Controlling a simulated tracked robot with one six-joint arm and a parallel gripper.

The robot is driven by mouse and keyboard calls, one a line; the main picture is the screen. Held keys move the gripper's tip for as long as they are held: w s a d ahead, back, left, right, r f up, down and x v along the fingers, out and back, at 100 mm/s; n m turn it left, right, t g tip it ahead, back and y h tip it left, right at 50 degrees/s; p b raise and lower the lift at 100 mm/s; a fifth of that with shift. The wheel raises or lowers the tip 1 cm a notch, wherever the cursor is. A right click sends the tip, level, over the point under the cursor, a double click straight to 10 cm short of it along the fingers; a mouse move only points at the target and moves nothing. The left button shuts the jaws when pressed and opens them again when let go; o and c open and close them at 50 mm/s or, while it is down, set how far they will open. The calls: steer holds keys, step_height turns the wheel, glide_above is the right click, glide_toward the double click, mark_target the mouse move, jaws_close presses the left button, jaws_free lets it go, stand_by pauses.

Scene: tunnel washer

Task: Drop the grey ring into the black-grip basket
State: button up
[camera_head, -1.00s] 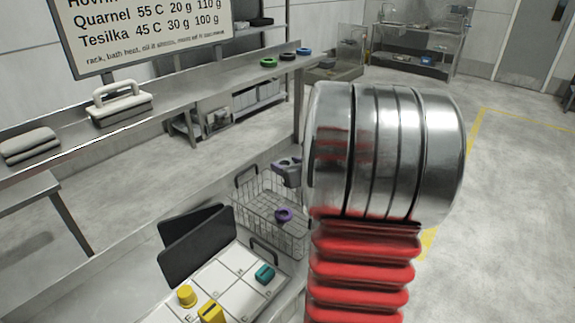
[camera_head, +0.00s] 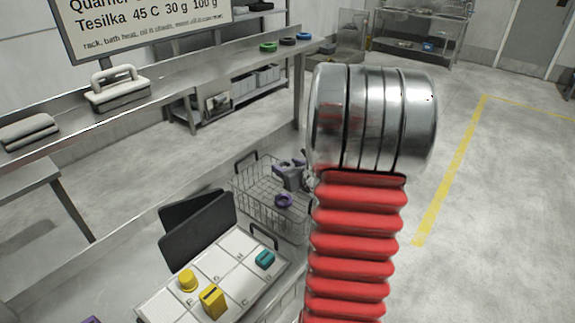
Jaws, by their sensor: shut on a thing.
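The wire basket with black grips (camera_head: 250,204) stands in the middle, beside the white lettered board. A purple ring (camera_head: 283,201) lies in it. My gripper (camera_head: 291,175) shows only in part as a small grey and purple shape over the far right part of the basket, left of my red and silver arm. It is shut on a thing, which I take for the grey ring. The ring's outline cannot be made out clearly, and my arm hides the basket's right side. I cannot tell how high the gripper is above the basket floor.
The lettered board (camera_head: 231,258) holds a yellow knob (camera_head: 188,280), a yellow block (camera_head: 212,301) and a teal block (camera_head: 265,259). Dark upright panels (camera_head: 200,233) stand behind it. Green (camera_head: 268,46), black (camera_head: 287,41) and blue (camera_head: 304,37) rings lie on the long shelf. Floor at right is clear.

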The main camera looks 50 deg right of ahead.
steer(key=o, duration=1.1)
steer(key=shift+v, duration=6.85)
steer(key=shift+f, duration=0.1)
